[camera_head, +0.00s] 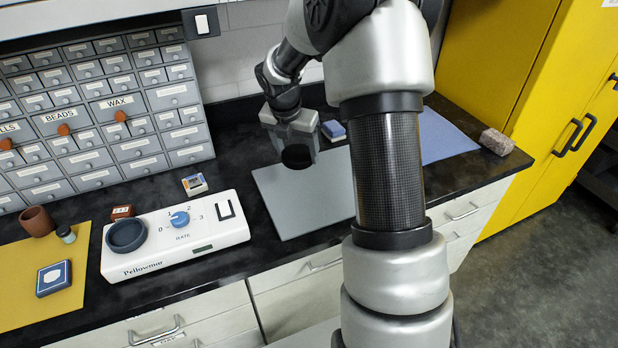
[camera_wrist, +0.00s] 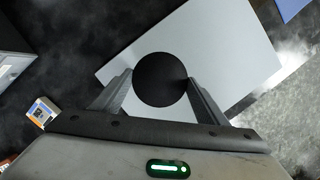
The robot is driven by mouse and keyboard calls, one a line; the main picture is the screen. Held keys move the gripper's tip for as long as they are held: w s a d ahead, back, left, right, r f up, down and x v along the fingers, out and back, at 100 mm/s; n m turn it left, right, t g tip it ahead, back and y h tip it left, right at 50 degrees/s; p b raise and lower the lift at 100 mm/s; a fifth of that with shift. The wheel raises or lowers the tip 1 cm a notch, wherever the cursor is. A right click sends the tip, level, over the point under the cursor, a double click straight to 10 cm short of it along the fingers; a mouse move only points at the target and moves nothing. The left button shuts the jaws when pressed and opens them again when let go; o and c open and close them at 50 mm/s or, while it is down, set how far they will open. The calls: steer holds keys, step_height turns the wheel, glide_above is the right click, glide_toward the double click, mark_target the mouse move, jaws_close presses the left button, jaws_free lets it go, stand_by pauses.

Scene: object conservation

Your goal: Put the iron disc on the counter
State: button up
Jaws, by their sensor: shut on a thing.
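The dark round iron disc (camera_head: 297,157) is between the fingers of my gripper (camera_head: 299,150), over the far left part of a grey mat on the counter. In the wrist view the disc (camera_wrist: 160,79) is a black circle with a finger of my gripper (camera_wrist: 160,88) against each side. My gripper is shut on it. I cannot tell how far the disc is above the mat. The black counter (camera_head: 235,185) runs across the head view, with bare surface left of the mat.
The grey mat (camera_head: 300,205) is otherwise clear where visible. A white Pellowmar device (camera_head: 177,240) with a knob stands left of it. A small box (camera_head: 194,184) sits behind the device. A yellow mat (camera_head: 30,290), a blue mat (camera_head: 440,135) and a stone block (camera_head: 496,141) lie farther out.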

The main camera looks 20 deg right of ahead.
steer(key=shift+w+f+b, duration=0.1)
steer(key=shift+f+b, duration=0.3)
steer(key=shift+f, duration=3.1)
steer(key=shift+f, duration=0.15)
steer(key=o, duration=1.9)
steer(key=shift+c, duration=0.2)
